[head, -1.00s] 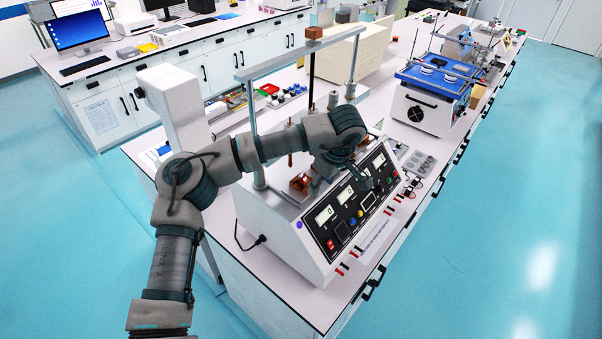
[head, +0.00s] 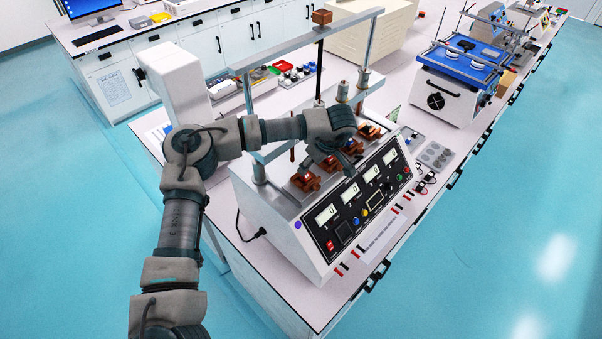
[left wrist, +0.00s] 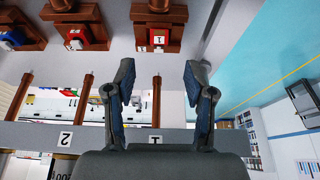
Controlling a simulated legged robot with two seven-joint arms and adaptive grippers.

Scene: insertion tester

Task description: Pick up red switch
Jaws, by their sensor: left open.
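A row of brown fixtures stands on top of the white tester (head: 290,235), behind its control panel. In the left wrist view, a red piece (left wrist: 75,30) sits in the brown fixture with label 2. My left gripper (head: 348,165) hovers over the row near the panel's top edge. In the wrist view my left gripper (left wrist: 158,73) is open and empty, its fingers pointing toward fixture 1. My right gripper is not in view.
A metal gantry (head: 305,40) with posts spans the tester behind my gripper. Brown rods (left wrist: 157,100) stand beyond my fingers. A red rocker (head: 330,246) and other buttons are on the panel. Cables and a grey tray (head: 434,155) lie right of the tester.

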